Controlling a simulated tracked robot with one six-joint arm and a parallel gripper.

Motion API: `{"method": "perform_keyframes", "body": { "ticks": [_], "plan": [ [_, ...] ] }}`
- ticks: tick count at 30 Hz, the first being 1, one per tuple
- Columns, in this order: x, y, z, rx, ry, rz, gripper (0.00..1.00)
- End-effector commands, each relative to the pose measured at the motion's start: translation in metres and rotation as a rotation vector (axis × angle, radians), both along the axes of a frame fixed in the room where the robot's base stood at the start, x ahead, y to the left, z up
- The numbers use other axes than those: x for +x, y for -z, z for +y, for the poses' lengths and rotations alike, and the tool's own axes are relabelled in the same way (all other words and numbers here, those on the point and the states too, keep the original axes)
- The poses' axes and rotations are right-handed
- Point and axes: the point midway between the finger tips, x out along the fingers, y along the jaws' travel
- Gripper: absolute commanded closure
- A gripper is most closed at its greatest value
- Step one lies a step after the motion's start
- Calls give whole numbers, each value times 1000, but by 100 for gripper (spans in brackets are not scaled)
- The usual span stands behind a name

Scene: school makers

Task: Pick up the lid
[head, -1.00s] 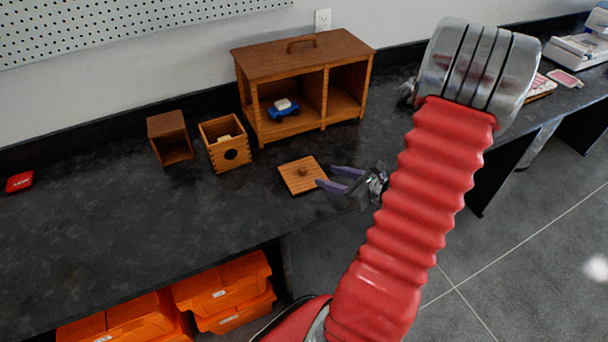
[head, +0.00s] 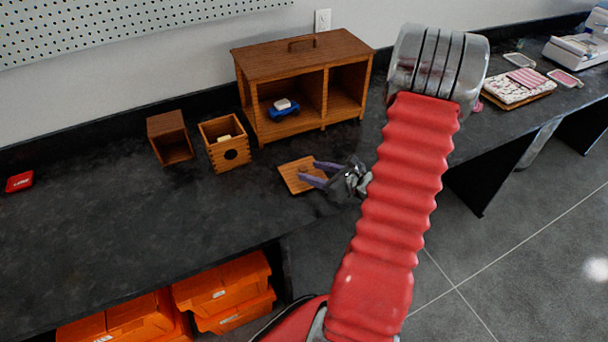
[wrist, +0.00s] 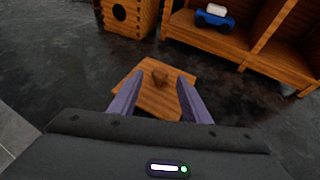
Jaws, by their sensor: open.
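The lid (head: 291,179) is a flat square wooden plate lying on the dark counter. In the wrist view the lid (wrist: 157,101) shows a small darker knob (wrist: 160,76) at its middle. My gripper (head: 308,170) is open and empty, with two purple fingers over the right part of the lid. In the wrist view my gripper (wrist: 157,90) has one finger on each side of the lid's middle, and the knob appears between and just beyond the fingertips. I cannot tell whether the fingers touch the lid. In the head view the fingers hide part of the lid and its knob.
Behind the lid stand an open wooden box with a round hole (head: 226,157), a small wooden box (head: 158,126) and a large wooden cabinet (head: 256,68) holding a blue toy car (head: 283,111). A red box (head: 19,181) lies far left.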

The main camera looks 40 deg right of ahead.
Motion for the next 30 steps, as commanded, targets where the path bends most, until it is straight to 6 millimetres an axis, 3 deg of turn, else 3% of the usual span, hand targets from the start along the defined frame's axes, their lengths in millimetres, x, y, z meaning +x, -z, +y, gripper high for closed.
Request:
{"method": "perform_keyframes", "body": {
  "ticks": [13, 30],
  "plan": [
    [45, 16, 5, 1, -2, 0, 57],
    [47, 16, 4, 0, 0, 0, 57]
  ]
}}
